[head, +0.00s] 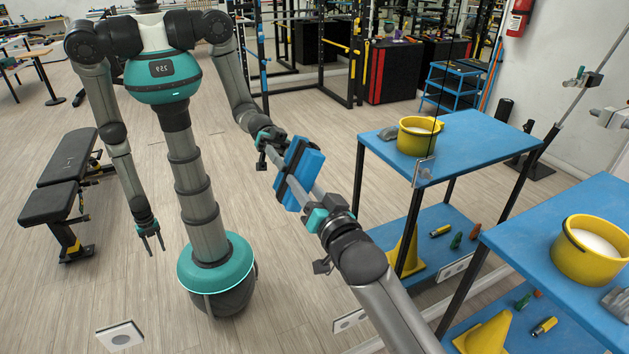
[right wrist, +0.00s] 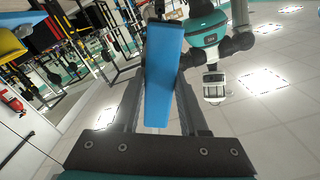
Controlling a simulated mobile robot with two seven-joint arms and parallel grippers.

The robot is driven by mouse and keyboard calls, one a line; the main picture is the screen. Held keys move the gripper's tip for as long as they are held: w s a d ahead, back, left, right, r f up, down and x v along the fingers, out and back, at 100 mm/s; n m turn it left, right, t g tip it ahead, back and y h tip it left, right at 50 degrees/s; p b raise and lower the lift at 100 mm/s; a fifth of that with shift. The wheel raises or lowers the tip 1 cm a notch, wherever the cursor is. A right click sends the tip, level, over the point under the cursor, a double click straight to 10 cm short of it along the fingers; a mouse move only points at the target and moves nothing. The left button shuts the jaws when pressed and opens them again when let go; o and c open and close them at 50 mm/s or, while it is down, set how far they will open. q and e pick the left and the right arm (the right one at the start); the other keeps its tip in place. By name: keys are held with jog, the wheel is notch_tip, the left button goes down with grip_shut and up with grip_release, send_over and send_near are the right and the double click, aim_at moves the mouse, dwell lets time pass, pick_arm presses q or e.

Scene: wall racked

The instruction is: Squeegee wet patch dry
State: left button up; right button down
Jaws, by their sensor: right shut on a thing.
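A large mirror (head: 225,290) fills most of the head view and shows my own reflection. My right gripper (head: 320,208) comes in from the lower right and is shut on the blue squeegee (head: 307,173). The squeegee is tilted and close to its reflection; I cannot tell whether it touches the glass. In the right wrist view the squeegee (right wrist: 163,75) stands out between the fingers. I cannot make out the wet patch on the mirror. My left gripper shows only as a reflection, hanging low with its fingers apart.
A blue table (head: 535,240) stands at the right near the mirror, with a yellow bucket (head: 570,262) and a grey item (head: 617,302) on top. A yellow cone (head: 486,335) and small bottles are on its lower shelf. The bench and gym racks appear in the mirror.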

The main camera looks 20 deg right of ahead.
jog(key=shift+s+a+p, duration=0.1)
jog(key=shift+a+p, duration=0.6)
jog(key=shift+a, duration=2.3)
jog(key=shift+s, duration=0.15)
jog(key=shift+s+d+p, duration=0.15)
jog(key=shift+s+p, duration=1.3)
jog(key=shift+s, duration=1.4)
jog(key=shift+s, duration=0.1)
jog(key=s+p, duration=0.1)
jog(key=s, duration=0.1)
jog(key=shift+s+p, duration=0.4)
